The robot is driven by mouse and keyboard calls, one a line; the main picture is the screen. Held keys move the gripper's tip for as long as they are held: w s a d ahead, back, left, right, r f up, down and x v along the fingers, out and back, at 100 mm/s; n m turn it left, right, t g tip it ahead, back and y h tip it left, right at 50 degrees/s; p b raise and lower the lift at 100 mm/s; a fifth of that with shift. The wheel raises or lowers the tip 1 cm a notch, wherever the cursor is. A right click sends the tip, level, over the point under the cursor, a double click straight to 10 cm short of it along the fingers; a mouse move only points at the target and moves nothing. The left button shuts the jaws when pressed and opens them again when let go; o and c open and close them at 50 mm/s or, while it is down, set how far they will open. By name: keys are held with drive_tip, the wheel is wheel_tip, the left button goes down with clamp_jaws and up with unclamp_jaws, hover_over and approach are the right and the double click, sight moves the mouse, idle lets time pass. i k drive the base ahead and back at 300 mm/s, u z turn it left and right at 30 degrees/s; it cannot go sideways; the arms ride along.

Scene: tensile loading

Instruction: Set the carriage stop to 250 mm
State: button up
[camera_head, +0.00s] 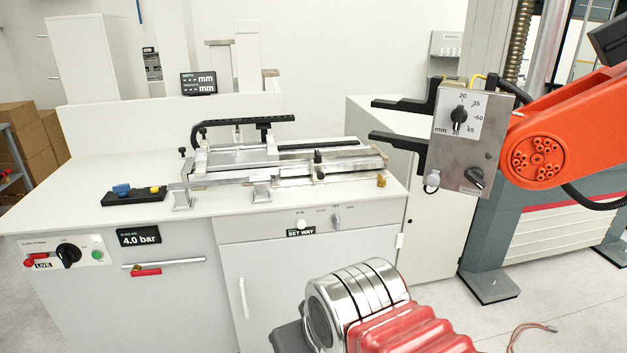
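A slide assembly with metal rails (330,165) lies on the white bench top. A carriage (235,155) sits toward its left part, with a black cable chain (243,122) above it. A small black-knobbed piece (318,158) stands on the front rail; I cannot tell whether it is the carriage stop. No scale numbers are readable on the rails. A dark display (198,83) behind shows "mm" twice; its digits are unclear. My gripper (374,119) is at the right, raised beyond the bench's right end. Its two black fingers point left, apart and empty.
The grey box (470,140) has a dial marked in mm and a lower knob. A black tray (136,196) with blue and yellow pieces lies at the bench's left. The front carries a "4.0 bar" panel (139,235) and a "SET WAY" label (300,232).

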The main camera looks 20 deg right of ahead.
sight(317, 170)
drive_tip(key=i, duration=1)
